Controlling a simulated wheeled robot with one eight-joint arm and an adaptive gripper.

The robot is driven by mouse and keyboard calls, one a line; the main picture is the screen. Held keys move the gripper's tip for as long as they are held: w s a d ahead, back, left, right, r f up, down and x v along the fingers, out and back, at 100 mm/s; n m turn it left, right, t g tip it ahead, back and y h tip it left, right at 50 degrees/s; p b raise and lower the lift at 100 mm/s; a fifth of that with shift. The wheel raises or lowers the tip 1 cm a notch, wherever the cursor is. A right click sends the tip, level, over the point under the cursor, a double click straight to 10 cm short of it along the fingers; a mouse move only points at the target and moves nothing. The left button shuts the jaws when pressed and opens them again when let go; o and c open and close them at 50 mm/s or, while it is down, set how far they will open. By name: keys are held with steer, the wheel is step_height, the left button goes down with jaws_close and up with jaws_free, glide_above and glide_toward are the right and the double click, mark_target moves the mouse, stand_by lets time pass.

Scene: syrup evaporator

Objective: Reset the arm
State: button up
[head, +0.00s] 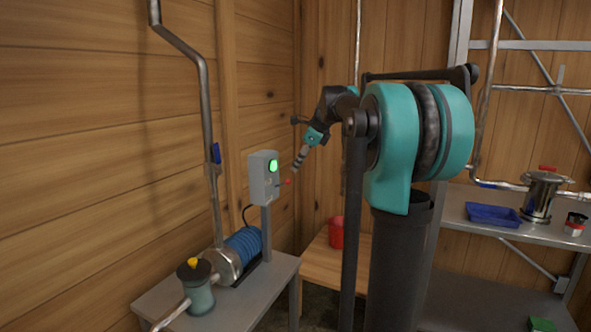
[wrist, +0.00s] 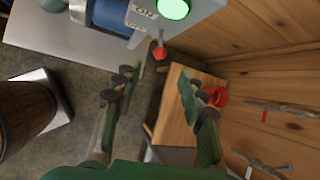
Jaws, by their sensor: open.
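My gripper (head: 300,158) is beside the grey control box (head: 257,180) in the head view, at the end of my teal and black arm. In the wrist view my gripper (wrist: 162,90) has its two fingers spread, with nothing between them. The box's green light (head: 272,166) is lit. A lever with a red knob (head: 287,182) sticks out from the box. The knob also shows in the wrist view (wrist: 159,52), just beyond the fingertips and apart from them. The gripper's fingers are small in the head view.
The box stands on a post at a grey table (head: 160,297) with a blue-wound motor (head: 243,243). A red bucket (head: 336,232) is on a low wooden bench (head: 323,262). A metal shelf (head: 462,210) with a blue tray (head: 493,215) is at right. Wooden walls close the corner.

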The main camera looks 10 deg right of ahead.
steer(key=shift+s+r, duration=0.1)
steer(key=shift+r, duration=0.1)
steer(key=shift+f, duration=0.1)
steer(key=s+f+n+g+h, duration=0.1)
steer(key=s+f+n+h, duration=0.2)
steer(key=s+f+n, duration=2)
steer(key=s+f, duration=1.2)
steer(key=shift+s+f+n+h, duration=0.2)
steer(key=shift+s+n+h, duration=0.1)
steer(key=shift+h, duration=0.1)
steer(key=shift+d, duration=0.1)
